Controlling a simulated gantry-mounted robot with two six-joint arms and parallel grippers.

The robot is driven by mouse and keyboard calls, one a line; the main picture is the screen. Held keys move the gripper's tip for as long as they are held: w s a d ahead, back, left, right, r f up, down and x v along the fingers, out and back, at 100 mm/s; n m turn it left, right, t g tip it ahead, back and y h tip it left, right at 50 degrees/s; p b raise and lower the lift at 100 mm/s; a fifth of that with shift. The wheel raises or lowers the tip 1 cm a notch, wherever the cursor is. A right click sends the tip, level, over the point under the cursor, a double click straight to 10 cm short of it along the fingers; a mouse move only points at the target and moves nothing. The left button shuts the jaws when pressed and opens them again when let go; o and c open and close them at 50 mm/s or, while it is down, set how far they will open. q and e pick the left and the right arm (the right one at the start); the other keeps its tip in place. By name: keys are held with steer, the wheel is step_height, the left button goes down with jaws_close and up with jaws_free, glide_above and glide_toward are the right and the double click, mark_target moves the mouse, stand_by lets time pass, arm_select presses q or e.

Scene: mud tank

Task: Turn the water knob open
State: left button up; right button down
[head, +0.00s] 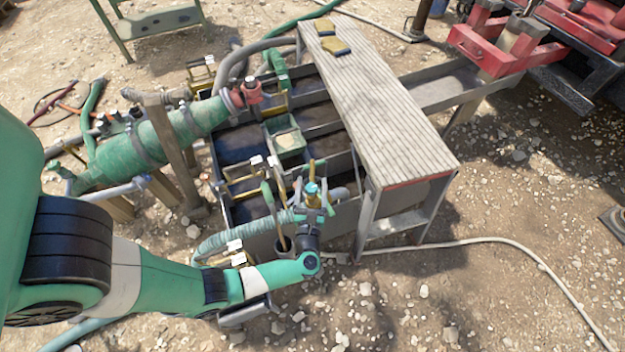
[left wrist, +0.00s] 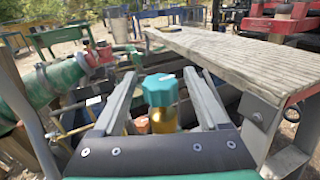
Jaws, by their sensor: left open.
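The water knob (left wrist: 160,90) is a teal, lobed cap on a yellow valve body in the left wrist view. In the head view the knob (head: 312,188) shows small and blue-teal at the near end of the mud tank (head: 240,212). My left gripper (head: 314,208) reaches to it from the near side. In the left wrist view the left gripper (left wrist: 160,76) is open, with one finger on each side of the knob and visible gaps between. Whether the fingers are level with the knob is hard to tell. My right gripper is in neither view.
A ribbed plank walkway (head: 375,95) runs along the tank's right side, with gloves (head: 336,47) on it. A green cylinder (head: 150,145) and pipes stand on the left. Upright handles (head: 267,195) stand close to the knob. A pale hose (head: 500,240) crosses the gravel.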

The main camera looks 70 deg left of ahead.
arm_select(q)
steer(key=shift+x, duration=1.2)
jaws_close()
